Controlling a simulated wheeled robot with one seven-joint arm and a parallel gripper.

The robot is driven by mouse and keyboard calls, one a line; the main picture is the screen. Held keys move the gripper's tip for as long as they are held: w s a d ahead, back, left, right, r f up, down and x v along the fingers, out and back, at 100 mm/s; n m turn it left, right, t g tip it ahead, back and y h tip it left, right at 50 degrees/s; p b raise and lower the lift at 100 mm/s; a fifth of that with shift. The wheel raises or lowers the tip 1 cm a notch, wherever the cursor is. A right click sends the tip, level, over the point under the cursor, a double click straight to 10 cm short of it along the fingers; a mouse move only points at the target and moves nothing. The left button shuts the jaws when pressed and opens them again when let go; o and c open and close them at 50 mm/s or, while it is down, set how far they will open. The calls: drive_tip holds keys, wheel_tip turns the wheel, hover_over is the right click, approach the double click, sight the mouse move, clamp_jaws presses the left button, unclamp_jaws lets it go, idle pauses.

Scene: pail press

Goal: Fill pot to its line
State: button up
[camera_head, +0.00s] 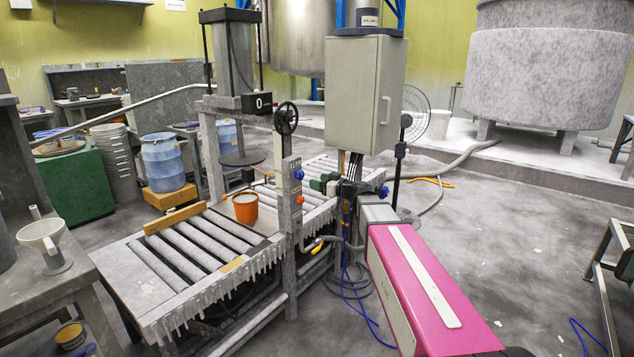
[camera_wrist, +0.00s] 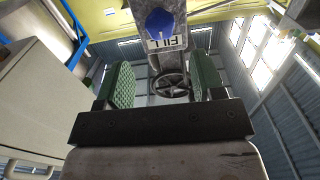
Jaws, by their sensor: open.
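The pot, an orange pail (camera_head: 245,207), stands upright on the roller conveyor (camera_head: 172,262) beside the post. Its top looks pale; its fill line and level cannot be made out. A blue knob (camera_head: 299,174) sits on the post, above a red one (camera_head: 300,199). In the wrist view a blue knob (camera_wrist: 160,23) with a plate reading FILL (camera_wrist: 166,43) shows upside down beyond my fingers. My gripper (camera_head: 323,186), with green pads, is to the right of the post, apart from the knobs. In the wrist view the gripper (camera_wrist: 165,82) is open and empty.
A handwheel (camera_head: 286,118) tops the post. A press (camera_head: 235,60) with a display reading 0 (camera_head: 259,103) stands behind the pot. A grey cabinet (camera_head: 362,95) rises just behind my gripper. Hoses and blue cables lie below. The floor at right is mostly clear.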

sight(302, 176)
drive_tip(key=x, duration=0.8)
drive_tip(key=shift+w+a, duration=0.25)
drive_tip(key=shift+w, duration=0.05)
drive_tip(key=c, duration=0.5)
